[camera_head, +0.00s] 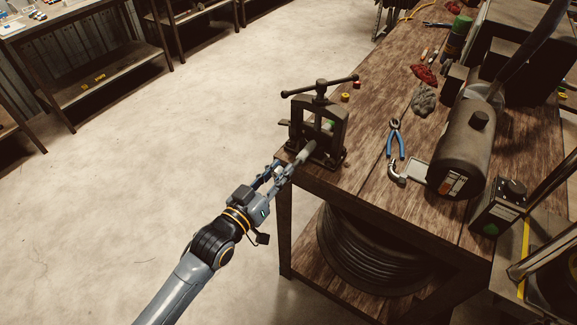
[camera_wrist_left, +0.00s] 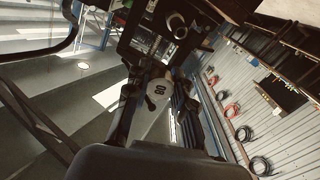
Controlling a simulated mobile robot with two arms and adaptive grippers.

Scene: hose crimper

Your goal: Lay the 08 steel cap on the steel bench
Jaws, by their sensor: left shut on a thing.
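My left gripper (camera_head: 281,172) reaches in from the lower left to the front of the dark crimper (camera_head: 320,112). It is shut on the 08 steel cap (camera_wrist_left: 159,91), a pale grey piece marked "08" between the fingers in the left wrist view. In the head view a light grey cylinder (camera_head: 306,151) shows just beyond the fingertips, at the crimper's opening; I cannot tell whether it touches the crimper. Dark benches stand at the far left, one with small items on top (camera_head: 22,25); I cannot tell which is the steel bench.
The crimper stands at the corner of a wooden workbench (camera_head: 367,175). Blue-handled pliers (camera_head: 395,140), a dark tank (camera_head: 463,150) and red and grey rags lie or stand on it. A hose coil (camera_head: 365,255) sits below. The concrete floor (camera_head: 150,140) to the left is clear.

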